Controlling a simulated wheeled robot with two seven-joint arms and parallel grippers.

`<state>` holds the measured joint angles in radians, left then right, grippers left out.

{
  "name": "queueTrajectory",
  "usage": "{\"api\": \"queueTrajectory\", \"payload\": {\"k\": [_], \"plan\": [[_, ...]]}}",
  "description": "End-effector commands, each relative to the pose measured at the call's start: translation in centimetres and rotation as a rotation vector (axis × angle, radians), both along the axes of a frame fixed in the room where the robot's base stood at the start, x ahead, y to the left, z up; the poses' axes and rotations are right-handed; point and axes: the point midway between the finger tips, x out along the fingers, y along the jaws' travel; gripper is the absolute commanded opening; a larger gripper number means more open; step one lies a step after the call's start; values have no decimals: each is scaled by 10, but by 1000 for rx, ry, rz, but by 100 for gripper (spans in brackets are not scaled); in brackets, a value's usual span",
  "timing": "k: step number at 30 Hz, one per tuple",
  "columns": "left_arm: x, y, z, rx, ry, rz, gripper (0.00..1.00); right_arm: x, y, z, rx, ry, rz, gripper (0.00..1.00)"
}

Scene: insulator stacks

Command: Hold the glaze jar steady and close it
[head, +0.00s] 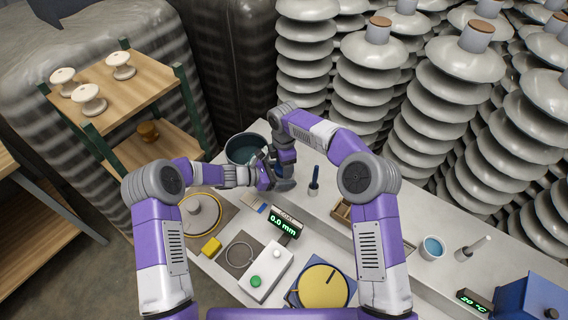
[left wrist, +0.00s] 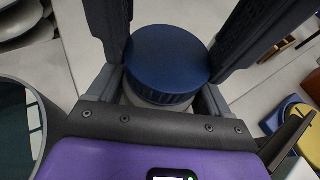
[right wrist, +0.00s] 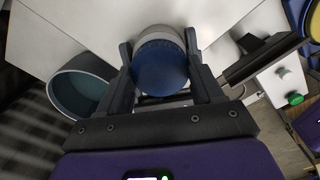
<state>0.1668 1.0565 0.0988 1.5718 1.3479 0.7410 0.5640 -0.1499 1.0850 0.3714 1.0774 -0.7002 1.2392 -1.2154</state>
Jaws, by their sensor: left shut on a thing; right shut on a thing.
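The glaze jar is pale with a dark blue lid. In the left wrist view the lid (left wrist: 168,55) sits over the pale jar body (left wrist: 150,97), between the fingers of my left gripper (head: 266,178). In the right wrist view the lid (right wrist: 160,76) and a pale band of the jar (right wrist: 158,34) show between the fingers of my right gripper (head: 284,154). Both grippers are shut on the jar and lid, the right one above the left. I see no clear gap between lid and body. In the head view the grippers mostly hide the jar.
A dark teal-filled bucket (head: 245,149) stands close behind the grippers. A gauge display (head: 286,222), a yellow block (head: 211,247) and a yellow dial (head: 322,287) lie nearer me on the bench. A blue-filled cup (head: 432,248) stands right. Tall insulator stacks (head: 456,100) line the back.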

Motion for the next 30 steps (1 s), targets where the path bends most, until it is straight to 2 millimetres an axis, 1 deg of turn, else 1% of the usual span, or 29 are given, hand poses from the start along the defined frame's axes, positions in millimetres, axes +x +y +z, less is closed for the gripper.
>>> {"api": "queueTrajectory", "payload": {"k": [1, 3, 6, 10, 11, 15, 16, 17, 26, 28, 30], "plan": [[1, 1, -1, 2, 1, 4, 0, -1, 0, 0, -4, 1, -93, 30], [1, 2, -1, 2, 1, 4, 0, -1, 0, 0, -3, 1, -224, 30], [1, 2, -1, 3, 1, 5, 0, -1, 0, 0, -3, 3, -372, 30], [1, 2, -1, 3, 1, 5, 0, -1, 0, -1, -1, 5, -357, 30], [1, 2, -1, 3, 1, 5, 0, -1, 0, -1, -1, 5, -357, 68], [1, 2, -1, 3, 1, 5, 0, -1, 0, -1, -1, 5, -355, 89], [1, 2, -1, 3, 1, 5, 0, -1, 1, -1, -1, 5, -355, 94], [1, 2, -1, 3, 1, 5, 0, -1, 0, -1, -1, 5, -355, 96], [1, 1, -1, 2, 1, 5, 0, -2, 1, -1, -1, 7, -352, 96], [1, 1, -1, 2, 1, 5, 0, -2, 1, 3, 0, 5, -352, 96], [1, 1, -1, 2, 1, 4, 0, -1, 1, 12, 0, 3, -353, 96]]}}
